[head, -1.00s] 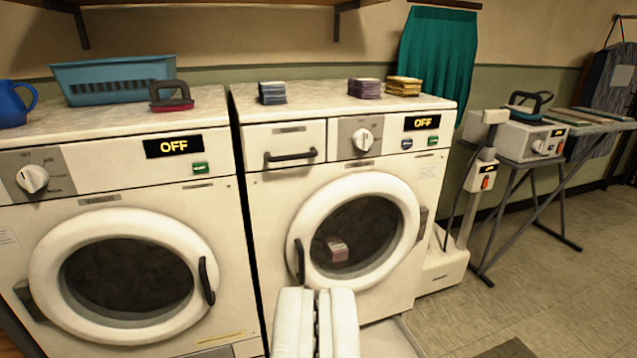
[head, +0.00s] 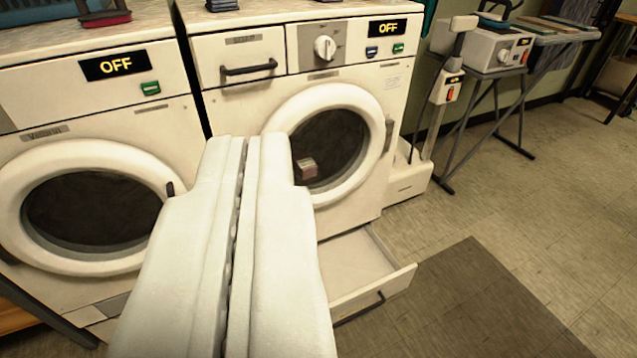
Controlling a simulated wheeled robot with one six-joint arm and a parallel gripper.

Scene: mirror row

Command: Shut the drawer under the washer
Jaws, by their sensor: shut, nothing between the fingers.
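The washer (head: 300,90) stands at centre with its round door shut and an OFF display. A small pinkish thing shows behind its glass. Under it, the drawer (head: 402,281) is pulled out toward the front right, with its dark handle low on the front panel. The inside that shows looks empty; its left part is hidden behind my gripper. My gripper (head: 246,140) is shut and empty, in front of the washer door and to the left of the drawer front. I cannot tell whether it touches anything.
A second machine (head: 90,125), also showing OFF, stands to the left. A pale upright appliance (head: 408,182) stands right of the washer. A folding ironing table (head: 484,120) stands behind it. A dark mat (head: 480,315) lies right of the drawer; the tiled floor beyond is clear.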

